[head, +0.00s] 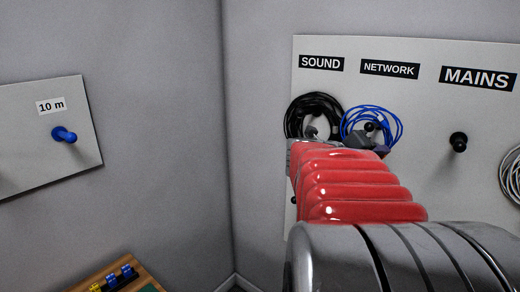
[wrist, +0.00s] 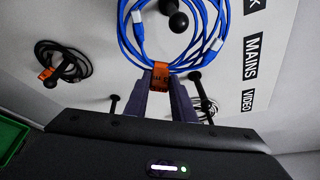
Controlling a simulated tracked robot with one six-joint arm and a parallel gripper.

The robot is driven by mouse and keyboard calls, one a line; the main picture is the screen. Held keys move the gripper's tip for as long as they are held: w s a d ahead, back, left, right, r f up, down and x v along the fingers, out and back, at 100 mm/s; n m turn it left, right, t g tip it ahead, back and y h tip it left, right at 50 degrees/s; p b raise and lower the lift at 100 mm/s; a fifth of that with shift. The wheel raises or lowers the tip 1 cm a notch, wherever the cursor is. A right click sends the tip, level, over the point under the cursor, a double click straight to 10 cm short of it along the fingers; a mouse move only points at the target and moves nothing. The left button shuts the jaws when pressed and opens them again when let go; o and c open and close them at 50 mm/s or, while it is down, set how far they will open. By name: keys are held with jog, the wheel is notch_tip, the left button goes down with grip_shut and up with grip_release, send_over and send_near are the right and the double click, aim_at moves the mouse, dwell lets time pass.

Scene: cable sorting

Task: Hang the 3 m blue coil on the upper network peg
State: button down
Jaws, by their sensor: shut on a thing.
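The blue coil (head: 399,118) is at the pegboard, under the NETWORK label. Its strands also fill the top of the wrist view (wrist: 123,30). My gripper (wrist: 160,85) is shut on the coil's orange tag (wrist: 160,74); the lettering on the tag cannot be read. The black network peg (head: 369,127) shows inside the coil's loop in the head view, and its round end (wrist: 178,21) shows inside the loop in the wrist view. I cannot tell whether the coil rests on the peg. My arm hides the board below the coil.
A black coil (head: 291,117) hangs under the SOUND label, close left of the blue coil. The upper MAINS peg (head: 459,142) is bare. A pale coil (head: 511,178) is at the right edge. A 10 m board with a blue peg (head: 64,135) stands at left.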

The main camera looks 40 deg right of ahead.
jog(key=w+d+f, duration=0.1)
jog(key=d+f, duration=0.2)
jog(key=d, duration=0.6)
jog(key=shift+w+d+f, duration=0.15)
jog(key=shift+w+f, duration=0.05)
jog(key=shift+f, duration=0.05)
dwell(1.3)
jog(key=shift+f, duration=0.15)
dwell(0.3)
jog(key=c, duration=1.4)
grip_release()
jog(key=v, duration=1.3)
jog(key=shift+a, duration=0.4)
